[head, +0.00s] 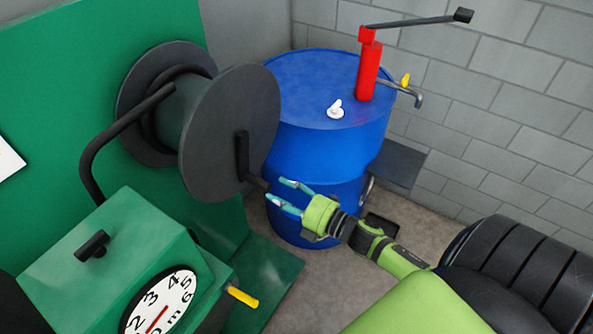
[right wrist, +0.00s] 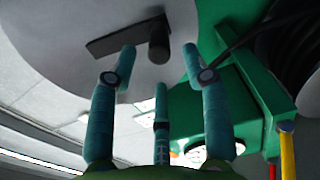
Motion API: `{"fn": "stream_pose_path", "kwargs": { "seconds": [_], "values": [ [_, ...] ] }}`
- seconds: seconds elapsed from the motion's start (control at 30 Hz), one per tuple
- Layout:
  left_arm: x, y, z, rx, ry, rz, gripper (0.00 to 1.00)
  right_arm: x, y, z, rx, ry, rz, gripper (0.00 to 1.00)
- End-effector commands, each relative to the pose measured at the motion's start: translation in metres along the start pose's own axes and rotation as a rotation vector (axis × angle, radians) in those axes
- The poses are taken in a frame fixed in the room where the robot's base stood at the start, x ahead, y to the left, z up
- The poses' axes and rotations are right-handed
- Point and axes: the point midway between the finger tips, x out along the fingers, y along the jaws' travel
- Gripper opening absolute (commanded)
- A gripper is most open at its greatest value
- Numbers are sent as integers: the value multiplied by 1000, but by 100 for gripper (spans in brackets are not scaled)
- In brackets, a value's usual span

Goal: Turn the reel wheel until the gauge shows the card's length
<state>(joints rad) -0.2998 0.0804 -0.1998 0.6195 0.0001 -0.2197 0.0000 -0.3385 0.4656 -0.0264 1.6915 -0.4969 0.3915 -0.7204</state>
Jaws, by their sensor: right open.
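The reel wheel (head: 228,120) is a dark grey disc on a green drum, with a black crank arm (head: 241,153) and a grip (head: 256,183) low on its face. My right gripper (head: 282,193) is open and empty, its fingertips close to the grip. In the right wrist view the grip (right wrist: 158,45) shows just beyond and between the spread fingers (right wrist: 160,62); I cannot tell if they touch it. The gauge (head: 177,292) is a white dial with a red needle, cut off at the bottom edge. A white card (head: 8,160) is cut off at the left; its text is unreadable.
A blue drum (head: 312,165) with a red hand pump (head: 368,72) stands behind my right gripper. A green housing (head: 120,240) carries the gauge, and a yellow-handled lever (head: 243,297) sticks out beside it. A grey block wall (head: 500,90) closes the back right.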

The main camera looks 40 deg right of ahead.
Motion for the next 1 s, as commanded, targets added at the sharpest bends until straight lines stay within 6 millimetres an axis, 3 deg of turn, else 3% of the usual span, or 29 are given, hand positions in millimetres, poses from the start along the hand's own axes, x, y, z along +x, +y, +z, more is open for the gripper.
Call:
{"fn": "stream_pose_path", "kwargs": {
  "seconds": [0.1,0.3,1.0],
  "values": [
    [0,0,0,0,0,1,0,-23,-1,0,1,0,-2,48],
    [0,0,0,0,0,1,0,-43,0,0,0,0,0,48],
    [0,1,0,1,0,1,0,-46,0,0,0,0,1,48]
  ]
}}
